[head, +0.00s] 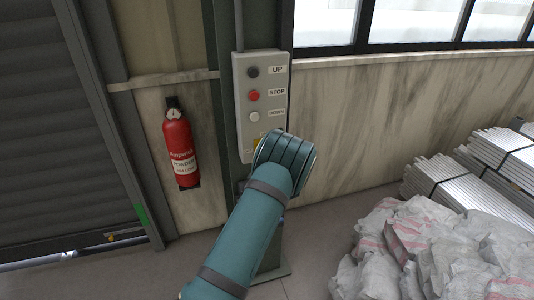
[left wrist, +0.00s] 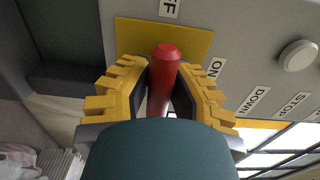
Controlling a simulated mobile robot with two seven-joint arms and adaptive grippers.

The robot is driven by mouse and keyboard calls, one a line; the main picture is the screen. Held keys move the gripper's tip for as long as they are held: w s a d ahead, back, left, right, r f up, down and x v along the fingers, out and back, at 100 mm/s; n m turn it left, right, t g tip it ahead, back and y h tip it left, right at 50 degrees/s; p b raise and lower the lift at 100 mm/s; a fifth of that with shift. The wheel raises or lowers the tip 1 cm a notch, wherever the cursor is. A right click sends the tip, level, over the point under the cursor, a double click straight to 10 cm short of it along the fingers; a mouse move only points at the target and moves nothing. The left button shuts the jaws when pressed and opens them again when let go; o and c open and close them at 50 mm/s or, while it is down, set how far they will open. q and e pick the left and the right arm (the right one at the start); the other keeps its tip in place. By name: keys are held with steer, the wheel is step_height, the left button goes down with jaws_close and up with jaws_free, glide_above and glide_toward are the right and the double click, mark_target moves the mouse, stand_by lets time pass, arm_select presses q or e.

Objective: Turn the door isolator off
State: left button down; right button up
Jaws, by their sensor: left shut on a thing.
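The grey control box (head: 262,80) is on a post, with UP, STOP and DOWN buttons in the head view. The isolator's yellow plate (left wrist: 205,38) shows in the left wrist view, with an ON label (left wrist: 216,68) and a partly cut-off label ending in "FF" (left wrist: 170,8). A red handle (left wrist: 165,70) stands in front of the plate. My left gripper (left wrist: 163,85), with yellow ridged fingers, is shut on the red handle. In the head view my teal arm hides the gripper, the handle and most of the plate. My right gripper is not in view.
A red fire extinguisher (head: 179,145) hangs left of the post. A shutter door (head: 50,130) stands at far left. White sacks (head: 430,250) and stacked metal bars (head: 460,180) lie at right. The white button (left wrist: 299,55) is near the gripper.

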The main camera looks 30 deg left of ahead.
arm_select(q)
steer(key=shift+w+r, duration=0.1)
steer(key=shift+r, duration=0.1)
steer(key=c, duration=0.8)
jaws_free()
steer(key=shift+c, duration=0.2)
steer(key=shift+f, duration=0.1)
steer(key=shift+d, duration=0.1)
steer(key=v, duration=1.2)
